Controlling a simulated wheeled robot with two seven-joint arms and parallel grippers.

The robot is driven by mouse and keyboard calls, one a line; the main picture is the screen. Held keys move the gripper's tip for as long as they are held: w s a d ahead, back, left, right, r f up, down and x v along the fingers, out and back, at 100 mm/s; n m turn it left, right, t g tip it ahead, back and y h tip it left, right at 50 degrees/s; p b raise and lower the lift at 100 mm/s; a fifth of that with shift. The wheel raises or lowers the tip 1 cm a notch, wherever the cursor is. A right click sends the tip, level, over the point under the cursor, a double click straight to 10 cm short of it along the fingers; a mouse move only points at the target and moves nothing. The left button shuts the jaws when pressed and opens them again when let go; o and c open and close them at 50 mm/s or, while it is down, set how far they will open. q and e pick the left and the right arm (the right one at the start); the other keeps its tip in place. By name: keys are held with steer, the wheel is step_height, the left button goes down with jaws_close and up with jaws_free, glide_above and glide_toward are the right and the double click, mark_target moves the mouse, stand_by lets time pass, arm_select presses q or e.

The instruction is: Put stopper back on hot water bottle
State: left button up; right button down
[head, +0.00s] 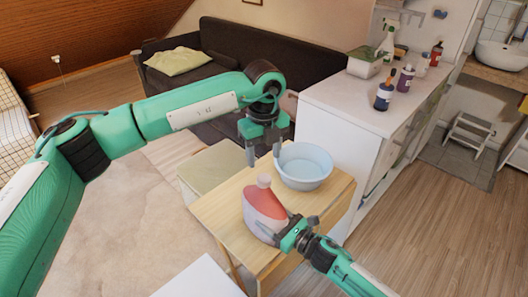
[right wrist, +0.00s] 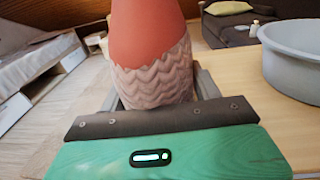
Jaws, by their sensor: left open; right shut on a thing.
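The hot water bottle (head: 265,208), red above a pale knitted cover, stands upright on the wooden table. My right gripper (head: 288,230) is shut on its lower, covered part; the right wrist view shows the bottle (right wrist: 152,40) between the fingers, its top out of frame. A small pale pink rounded piece (head: 264,181) sits at the bottle's top; I cannot tell whether it is the stopper or the neck. My left gripper (head: 264,158) is open, pointing down just above that piece, with nothing visible between its fingers.
A light blue basin (head: 304,176) stands on the wooden table (head: 226,222), right behind the bottle and close to my left gripper. A white counter (head: 350,100) with several bottles is behind. A pale box (head: 208,167) stands left of the table.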

mark_target(264, 178)
arm_select(q)
steer(key=n, duration=0.3)
stand_by(0.5)
steer(key=shift+f, duration=3.95)
steer(key=c, duration=1)
